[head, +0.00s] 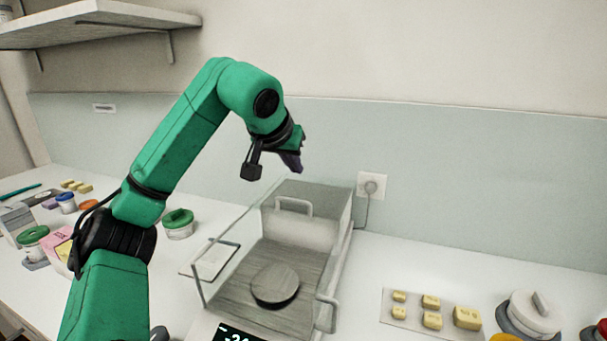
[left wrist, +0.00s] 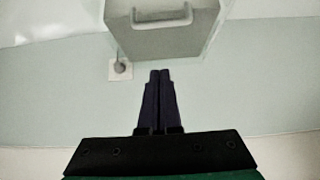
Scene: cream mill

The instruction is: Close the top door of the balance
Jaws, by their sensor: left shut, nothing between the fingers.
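The balance (head: 335,205) stands on the white counter, with clear panes around its chamber, a round pan (head: 275,286) inside and a lit display at the front. A pale U-shaped handle (head: 294,203) shows at the rear of the chamber top, by the grey rear housing; the top door's clear pane is hard to make out. My left gripper (head: 299,168) is shut and empty, above and behind the rear housing. In the left wrist view its fingertips (left wrist: 160,74) are together, apart from the housing and the handle (left wrist: 160,20). My right gripper is not in view.
A wall socket (head: 371,186) with a cord is behind the balance. A tray with several yellow blocks (head: 431,303) and a white lidded jar (head: 533,312) stand right. A green-lidded jar (head: 178,223) and other small items stand left. A shelf (head: 100,20) hangs upper left.

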